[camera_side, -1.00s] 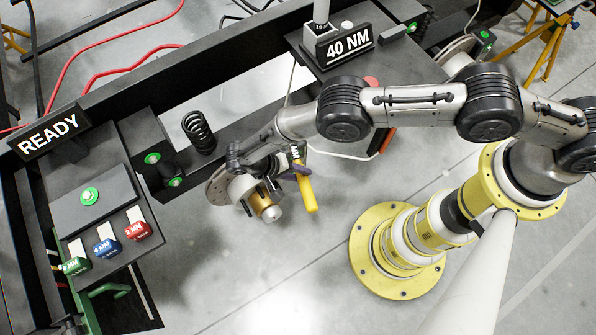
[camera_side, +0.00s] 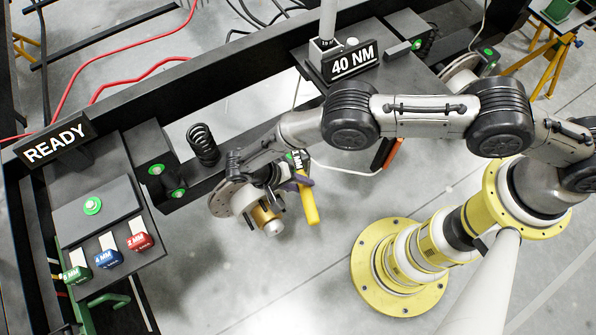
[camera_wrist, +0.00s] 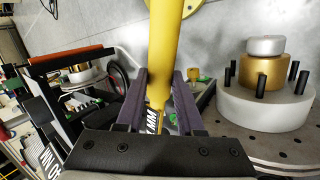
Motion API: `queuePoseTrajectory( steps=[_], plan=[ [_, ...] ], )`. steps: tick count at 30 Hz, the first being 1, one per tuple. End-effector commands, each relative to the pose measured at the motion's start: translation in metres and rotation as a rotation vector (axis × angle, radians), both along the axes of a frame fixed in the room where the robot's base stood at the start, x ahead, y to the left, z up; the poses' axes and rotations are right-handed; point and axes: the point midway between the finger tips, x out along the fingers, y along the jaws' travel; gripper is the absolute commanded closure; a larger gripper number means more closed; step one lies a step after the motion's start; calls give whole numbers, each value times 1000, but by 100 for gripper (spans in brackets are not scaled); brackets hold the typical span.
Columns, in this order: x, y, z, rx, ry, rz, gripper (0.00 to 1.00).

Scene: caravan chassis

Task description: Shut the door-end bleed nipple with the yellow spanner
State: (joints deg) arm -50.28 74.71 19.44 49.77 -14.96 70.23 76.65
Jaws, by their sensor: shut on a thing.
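The yellow spanner (camera_side: 308,205) hangs handle-down beside the wheel hub in the side view. My gripper (camera_wrist: 160,98) is shut on it in the wrist view, with purple-grey fingers on both sides of the yellow shaft (camera_wrist: 168,45). The gold-and-silver hub (camera_side: 268,216) is just left of the spanner in the side view, and right of my gripper in the wrist view (camera_wrist: 264,75). I cannot make out the bleed nipple or whether the spanner touches it; my gripper covers that area.
The brake disc (camera_side: 222,198) and hub studs stand close to my gripper. A black coil spring (camera_side: 203,145) is behind on the left. A 40 NM sign (camera_side: 353,62) stands behind.

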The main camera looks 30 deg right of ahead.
Motion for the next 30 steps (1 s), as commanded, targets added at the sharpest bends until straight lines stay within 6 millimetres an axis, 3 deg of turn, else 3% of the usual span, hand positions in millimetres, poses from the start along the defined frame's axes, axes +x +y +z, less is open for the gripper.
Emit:
queuePoseTrajectory(
  steps=[6, 17, 30],
  plan=[
    [4, 8, 23, 0, -7, -55, 100],
    [4, 9, 25, -1, -7, -59, 100],
    [3, 9, -4, -1, -8, -59, 100]
  ],
)
